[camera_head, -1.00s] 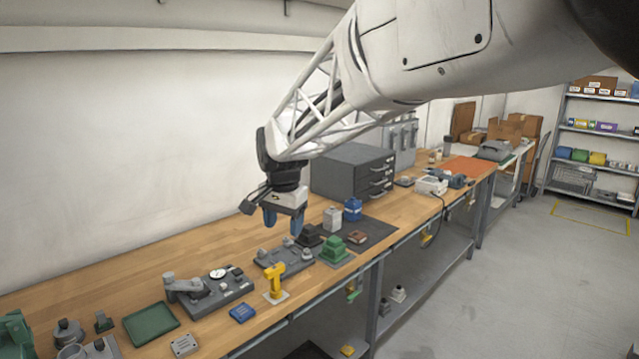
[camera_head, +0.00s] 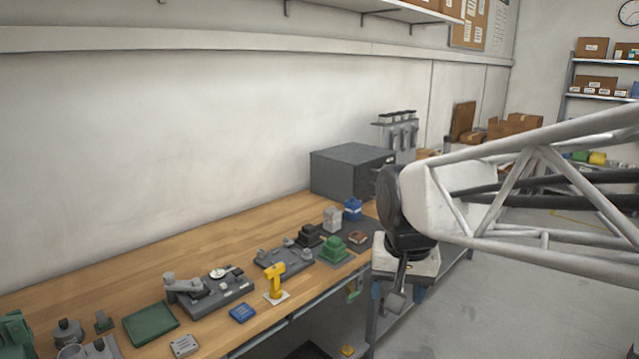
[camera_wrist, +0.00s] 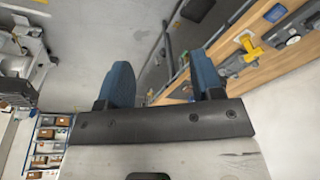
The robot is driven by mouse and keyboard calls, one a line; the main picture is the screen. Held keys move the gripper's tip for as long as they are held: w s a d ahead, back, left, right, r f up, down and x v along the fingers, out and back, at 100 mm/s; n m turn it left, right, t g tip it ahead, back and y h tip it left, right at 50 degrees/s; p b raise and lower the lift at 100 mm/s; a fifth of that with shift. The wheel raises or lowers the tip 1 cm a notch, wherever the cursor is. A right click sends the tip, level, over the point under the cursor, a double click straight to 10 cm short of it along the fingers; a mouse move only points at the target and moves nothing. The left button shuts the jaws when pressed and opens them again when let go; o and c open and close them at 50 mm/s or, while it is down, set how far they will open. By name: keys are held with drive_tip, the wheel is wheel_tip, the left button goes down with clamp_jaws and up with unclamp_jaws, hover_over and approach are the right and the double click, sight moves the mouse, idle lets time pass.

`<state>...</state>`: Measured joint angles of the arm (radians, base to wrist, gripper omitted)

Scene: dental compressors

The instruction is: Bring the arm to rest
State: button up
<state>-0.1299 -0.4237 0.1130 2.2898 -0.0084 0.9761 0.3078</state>
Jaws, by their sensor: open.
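My gripper (camera_head: 403,293) hangs at the right of the head view, off the front edge of the workbench (camera_head: 105,262), in front of the bench's right part. In the wrist view its two blue fingers (camera_wrist: 165,85) stand apart with nothing between them. Floor and the bench's front side show beyond them. In the head view the arm's wrist and lattice link hide the right part of the bench.
The bench carries a yellow tool stand (camera_head: 275,280), a green block (camera_head: 334,250), a grey fixture (camera_head: 215,292), a green tray (camera_head: 150,323) and a dark drawer cabinet (camera_head: 350,170). Shelves (camera_head: 595,95) stand at the back right. Open floor (camera_head: 480,315) lies right of the bench.

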drive_tip(key=s+d+f+n, duration=0.1)
drive_tip(key=s+d+f, duration=0.1)
drive_tip(key=s, duration=0.4)
drive_tip(key=s+d+f, duration=0.3)
drive_tip(key=s, duration=0.4)
drive_tip(key=shift+d+f+n, duration=0.15)
drive_tip(key=shift+d+n, duration=0.25)
